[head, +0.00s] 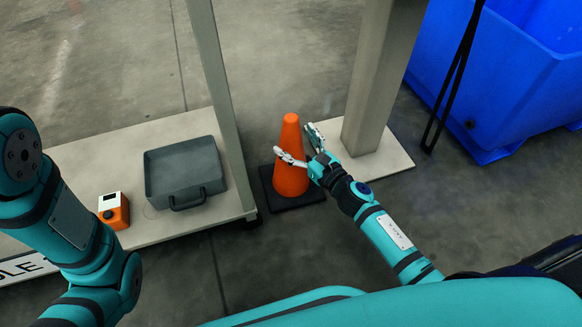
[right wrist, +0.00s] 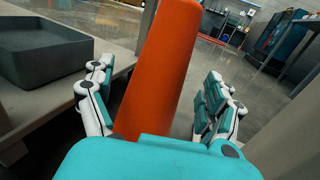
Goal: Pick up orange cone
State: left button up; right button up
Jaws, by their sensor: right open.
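The orange cone (head: 291,165) stands upright on its dark square base (head: 300,203) on the floor, between the low platform and the pillar. My right gripper (head: 297,143) is open, with one finger in front of the cone and the other at its right side. In the right wrist view the cone (right wrist: 163,70) rises between the two spread fingers of the right gripper (right wrist: 155,98). I cannot tell whether either finger touches it. My left arm shows at the left of the head view, but its gripper is out of frame.
A grey tray (head: 165,177) and an orange box-shaped device (head: 113,212) sit on the low platform (head: 145,228) at left. A metal post (head: 222,90) rises beside the cone. A pillar (head: 378,75) with a flat foot stands close right. A blue bin (head: 480,75) is at upper right.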

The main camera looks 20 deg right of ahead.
jog(key=shift+x, duration=1.15)
jog(key=c, duration=1.8)
jog(key=shift+r, duration=0.1)
jog(key=shift+r, duration=0.1)
